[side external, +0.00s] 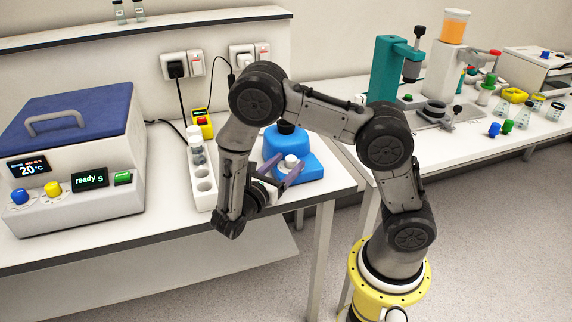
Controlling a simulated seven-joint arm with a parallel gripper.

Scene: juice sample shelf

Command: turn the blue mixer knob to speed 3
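The blue mixer (282,145) stands on the bench near its right end, with a black top and a wide blue base. A small pale knob (291,161) shows on its front; its pointer and any speed marks are too small to read. My gripper (279,176) is just in front of the mixer, its purple-grey fingers spread apart near the knob. The fingers look open and empty. Whether they touch the knob cannot be told. My arm and fingers hide part of the mixer's front and left side.
A white rack (204,186) with a vial stands close left of my wrist. A blue-lidded instrument (75,165) fills the left of the bench. A yellow device (203,123) and cables lie behind. A second bench (465,140) at right holds a teal stand and several small items.

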